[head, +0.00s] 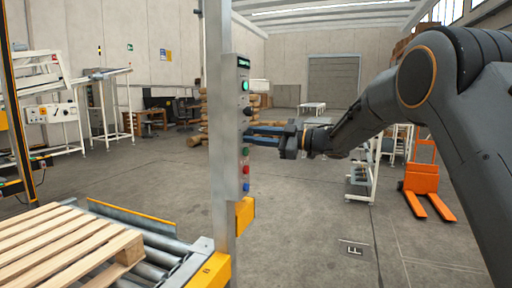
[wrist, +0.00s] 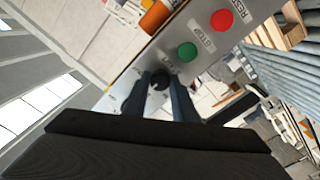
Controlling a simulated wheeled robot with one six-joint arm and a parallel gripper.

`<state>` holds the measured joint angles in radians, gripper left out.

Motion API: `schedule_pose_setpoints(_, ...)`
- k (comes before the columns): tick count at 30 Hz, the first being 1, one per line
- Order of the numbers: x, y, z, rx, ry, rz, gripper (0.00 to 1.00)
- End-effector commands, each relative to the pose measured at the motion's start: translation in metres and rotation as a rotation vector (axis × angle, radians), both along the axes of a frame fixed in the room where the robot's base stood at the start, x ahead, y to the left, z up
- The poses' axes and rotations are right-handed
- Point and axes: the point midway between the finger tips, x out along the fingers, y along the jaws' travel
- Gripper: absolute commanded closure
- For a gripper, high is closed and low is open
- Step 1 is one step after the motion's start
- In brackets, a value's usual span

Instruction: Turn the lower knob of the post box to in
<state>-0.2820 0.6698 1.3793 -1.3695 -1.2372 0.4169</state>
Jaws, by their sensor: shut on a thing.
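The post box (head: 242,165) is a narrow grey panel on an upright post. It carries a lit green lamp (head: 245,86), a dark upper knob (head: 247,111), and green, red and blue buttons lower down. My gripper (head: 250,133) reaches in from the right, its two blue-grey fingers at the panel just above the green button. In the wrist view the fingers (wrist: 160,88) are shut around the black lower knob (wrist: 160,77), one on each side. The knob is mostly hidden in the head view. Which mark it points to I cannot tell.
A wooden pallet (head: 60,245) lies on the roller conveyor (head: 165,258) at the lower left. A yellow block (head: 245,214) sits under the box. An orange pallet jack (head: 422,185) stands at the right. The floor between is largely clear.

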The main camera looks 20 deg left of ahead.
Motion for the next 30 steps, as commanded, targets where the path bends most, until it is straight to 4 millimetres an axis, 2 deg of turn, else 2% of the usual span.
schedule_pose_setpoints(18, 0.0009, 0.0003, -0.0051, -0.044, -0.569, 0.000, 0.98)
schedule_pose_setpoints(30, 0.0005, 0.0002, -0.0031, -0.063, -0.800, 0.000, 0.98)
